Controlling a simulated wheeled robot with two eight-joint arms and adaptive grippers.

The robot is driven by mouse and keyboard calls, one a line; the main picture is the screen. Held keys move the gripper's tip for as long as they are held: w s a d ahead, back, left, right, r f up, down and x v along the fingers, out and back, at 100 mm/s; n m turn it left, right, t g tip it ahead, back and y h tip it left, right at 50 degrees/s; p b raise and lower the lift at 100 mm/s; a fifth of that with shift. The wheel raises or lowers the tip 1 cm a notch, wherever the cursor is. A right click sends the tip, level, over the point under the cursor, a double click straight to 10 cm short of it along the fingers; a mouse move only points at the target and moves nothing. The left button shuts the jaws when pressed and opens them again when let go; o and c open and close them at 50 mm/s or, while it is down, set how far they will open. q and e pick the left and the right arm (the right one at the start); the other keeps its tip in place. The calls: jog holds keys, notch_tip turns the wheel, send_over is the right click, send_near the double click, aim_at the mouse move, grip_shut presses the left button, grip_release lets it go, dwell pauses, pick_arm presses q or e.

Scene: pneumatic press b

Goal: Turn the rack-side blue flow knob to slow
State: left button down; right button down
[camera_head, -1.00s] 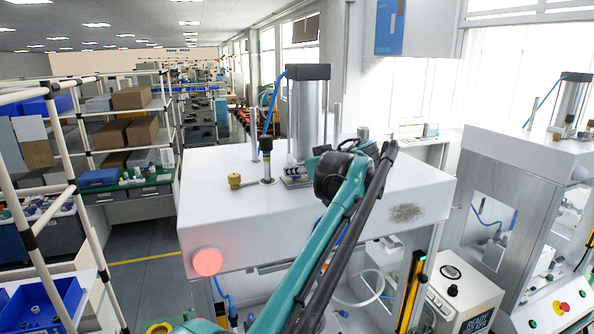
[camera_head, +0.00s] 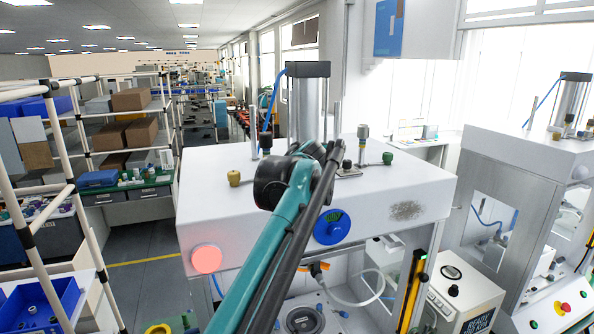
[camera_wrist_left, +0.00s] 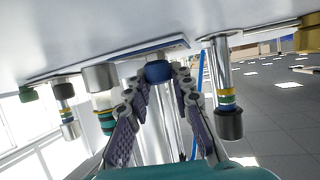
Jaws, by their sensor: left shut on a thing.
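The blue knob (camera_wrist_left: 158,72) is in the left wrist view, at the foot of the shiny cylinder and close to the white surface, which appears inverted at the top of the picture. My left gripper (camera_wrist_left: 160,80) has its two ridged fingers on either side of the knob, with the tips closed on it. In the head view my left arm crosses the front of the white press top (camera_head: 215,205). Its dark wrist hides the fingers and the knob there. The knob's setting cannot be read. My right gripper is not in view.
A tall metal cylinder (camera_head: 308,100) stands on the press top. A yellow knob (camera_head: 234,178) is left of my wrist, a green knob (camera_head: 387,158) right. A post with a dark fitting (camera_wrist_left: 228,122) is near my fingers. A rack (camera_head: 62,150) stands at left.

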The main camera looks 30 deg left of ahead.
pick_arm(q)
jog(key=m+t+h, duration=0.1)
jog(key=h, duration=0.1)
jog(key=m+t+h, duration=0.1)
jog(key=m, duration=0.1)
jog(key=shift+a+r+h, duration=0.1)
jog(key=shift+a+h, duration=0.1)
jog(key=shift+h, duration=0.2)
jog(key=shift+m+t+h, duration=0.4)
jog(key=shift+m+h, duration=1.1)
jog(key=shift+m, duration=0.1)
jog(key=m+h, duration=0.3)
jog(key=shift+a+h+p, duration=0.1)
jog(key=shift+h+p, duration=0.3)
jog(key=shift+f+m+g+h+p, duration=0.2)
jog(key=shift+m+g+h+p, duration=0.3)
jog(key=shift+m+h, duration=1.05)
jog(key=shift+g, duration=0.3)
